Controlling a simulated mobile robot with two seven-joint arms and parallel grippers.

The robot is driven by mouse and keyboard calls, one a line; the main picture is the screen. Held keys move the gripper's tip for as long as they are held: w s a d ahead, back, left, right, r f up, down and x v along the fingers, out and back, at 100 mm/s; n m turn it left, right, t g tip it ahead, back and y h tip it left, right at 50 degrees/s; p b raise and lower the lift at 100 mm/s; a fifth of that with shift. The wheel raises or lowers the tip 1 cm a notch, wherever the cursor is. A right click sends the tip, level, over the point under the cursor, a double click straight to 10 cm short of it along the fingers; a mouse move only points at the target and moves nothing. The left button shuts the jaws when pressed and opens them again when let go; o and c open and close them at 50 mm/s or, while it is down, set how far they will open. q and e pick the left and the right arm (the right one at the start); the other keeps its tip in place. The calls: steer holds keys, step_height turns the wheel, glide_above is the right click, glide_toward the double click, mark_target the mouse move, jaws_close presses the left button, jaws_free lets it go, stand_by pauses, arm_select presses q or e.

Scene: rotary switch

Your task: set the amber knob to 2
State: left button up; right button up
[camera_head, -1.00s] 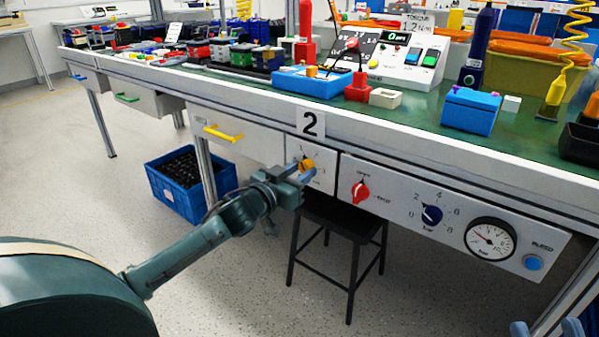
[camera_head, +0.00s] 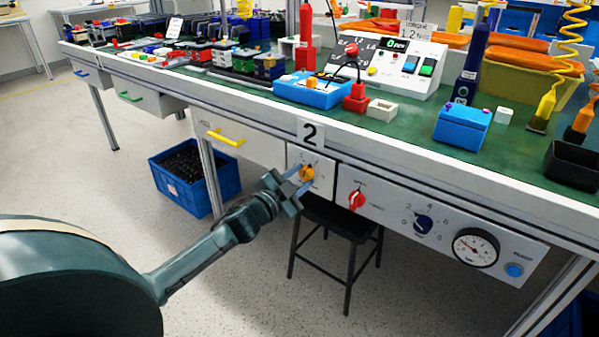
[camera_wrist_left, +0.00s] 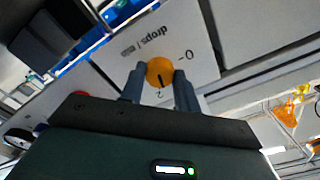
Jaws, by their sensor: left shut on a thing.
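The amber knob (camera_head: 307,172) sits on a pale panel under the bench edge, below the sign with a 2. My left gripper (camera_head: 299,178) reaches it from the lower left, with one finger on each side. In the left wrist view the round amber knob (camera_wrist_left: 160,72) sits between the fingertips of my left gripper (camera_wrist_left: 159,84), which is shut on it. The dark line on the knob points toward the printed 2 in that view. A 0 mark and the word "drops" show on the panel beside it. My right gripper is not in view.
A black stool (camera_head: 340,222) stands below. A yellow drawer handle (camera_head: 226,138) is to the left.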

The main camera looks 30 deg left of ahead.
mark_target(304, 176)
arm_select(q)
steer(key=shift+m+p, duration=0.3)
steer(key=shift+m, duration=1.3)
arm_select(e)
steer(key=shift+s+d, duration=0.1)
arm_select(q)
steer(key=shift+p, duration=0.3)
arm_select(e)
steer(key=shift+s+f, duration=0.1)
arm_select(q)
steer(key=o, duration=1)
steer(key=shift+c, duration=0.2)
steer(key=s+p, duration=0.1)
steer(key=s, duration=0.3)
steer(key=shift+a, duration=0.1)
steer(key=s+p, duration=0.2)
steer(key=s, duration=0.7)
steer(key=shift+a, duration=0.4)
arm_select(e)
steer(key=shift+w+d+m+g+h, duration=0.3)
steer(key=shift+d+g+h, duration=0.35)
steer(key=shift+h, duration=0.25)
